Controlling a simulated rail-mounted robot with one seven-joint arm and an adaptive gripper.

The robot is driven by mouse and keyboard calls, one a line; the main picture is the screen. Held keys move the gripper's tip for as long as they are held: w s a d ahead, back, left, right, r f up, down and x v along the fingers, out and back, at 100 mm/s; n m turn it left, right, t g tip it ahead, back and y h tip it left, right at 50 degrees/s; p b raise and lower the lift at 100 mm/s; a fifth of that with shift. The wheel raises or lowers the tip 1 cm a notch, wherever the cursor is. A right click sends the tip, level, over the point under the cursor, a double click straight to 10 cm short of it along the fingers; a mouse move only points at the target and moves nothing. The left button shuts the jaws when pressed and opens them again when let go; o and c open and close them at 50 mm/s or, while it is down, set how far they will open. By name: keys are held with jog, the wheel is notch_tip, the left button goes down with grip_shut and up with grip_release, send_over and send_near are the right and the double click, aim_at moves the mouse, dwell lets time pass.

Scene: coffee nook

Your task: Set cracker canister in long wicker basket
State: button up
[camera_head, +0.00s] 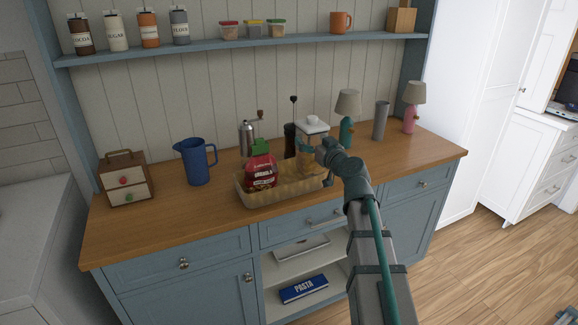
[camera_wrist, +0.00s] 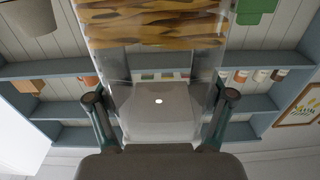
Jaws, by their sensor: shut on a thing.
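The cracker canister (camera_head: 313,126) is a clear jar with a white lid. My gripper (camera_wrist: 160,102) is shut on it, one finger on each side. In the wrist view, brown crackers (camera_wrist: 155,26) show inside the clear wall. The long wicker basket (camera_head: 262,203) stands on the wooden counter. In the head view, the canister appears upright at or above the basket's right part; my arm hides its lower right side, and I cannot tell whether it touches the basket. A red bag with a green clip (camera_head: 261,170) is in the basket's left part.
A blue pitcher (camera_head: 196,163) and a small drawer box (camera_head: 125,180) stand left of the basket. A grinder (camera_head: 247,138) and a dark tall item (camera_head: 290,140) stand behind it. Lamps (camera_head: 347,108) and a grey cup (camera_head: 381,120) stand to the right. A shelf (camera_head: 200,48) runs above.

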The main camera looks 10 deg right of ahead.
jog(key=w+a+f+p, duration=0.1)
jog(key=w+f, duration=1)
jog(key=shift+a+f+p, duration=0.25)
jog(key=shift+f+p, duration=0.05)
jog(key=shift+f, duration=0.05)
jog(key=shift+f+b, duration=0.15)
jog(key=shift+b, duration=0.15)
jog(key=o, duration=1.7)
